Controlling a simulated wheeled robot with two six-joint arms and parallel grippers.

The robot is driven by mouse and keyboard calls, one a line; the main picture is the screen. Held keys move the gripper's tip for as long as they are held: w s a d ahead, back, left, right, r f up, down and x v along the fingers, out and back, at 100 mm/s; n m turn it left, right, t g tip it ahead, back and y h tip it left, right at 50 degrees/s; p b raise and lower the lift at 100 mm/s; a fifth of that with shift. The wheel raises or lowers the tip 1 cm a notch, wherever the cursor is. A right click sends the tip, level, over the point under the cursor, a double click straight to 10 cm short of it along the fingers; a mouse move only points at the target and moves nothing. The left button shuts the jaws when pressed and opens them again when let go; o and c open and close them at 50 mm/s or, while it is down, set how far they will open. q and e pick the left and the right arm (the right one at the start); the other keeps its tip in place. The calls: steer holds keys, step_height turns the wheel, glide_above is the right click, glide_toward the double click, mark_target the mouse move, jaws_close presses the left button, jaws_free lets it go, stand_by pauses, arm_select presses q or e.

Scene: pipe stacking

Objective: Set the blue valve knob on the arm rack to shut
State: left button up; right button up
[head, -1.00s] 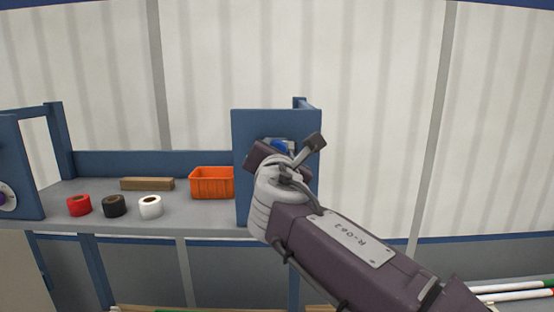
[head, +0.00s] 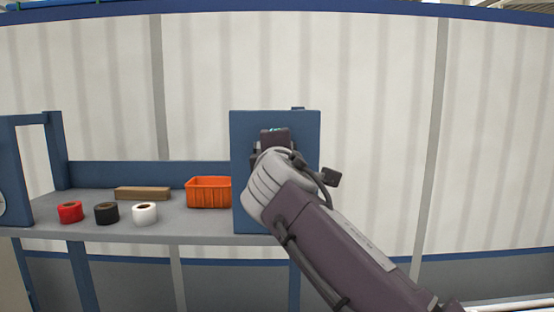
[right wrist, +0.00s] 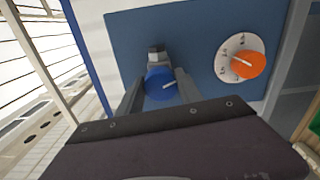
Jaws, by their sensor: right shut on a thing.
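The blue valve knob (right wrist: 157,84) is on a blue upright panel (right wrist: 130,30). A short white mark on its face points right and slightly up in the right wrist view. A grey metal fitting (right wrist: 157,56) sits just above it. My right gripper (right wrist: 158,90) has one finger on each side of the knob and is shut on it. In the head view my right gripper (head: 273,138) is in front of the panel (head: 243,130) and hides most of the knob. My left gripper is not in view.
An orange knob (right wrist: 249,65) on a white marked dial (right wrist: 229,57) is right of the blue knob. On the shelf (head: 180,222) are an orange bin (head: 208,192), a wooden block (head: 142,193), and red (head: 70,212), black (head: 106,213) and white (head: 144,214) rolls.

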steer(key=shift+f+m+b, duration=0.15)
steer(key=shift+m+b, duration=0.5)
steer(key=shift+m, duration=1.25)
steer(key=o, duration=1.4)
steer(key=shift+c, duration=0.2)
steer(key=s+b, duration=0.4)
steer(key=s, duration=0.5)
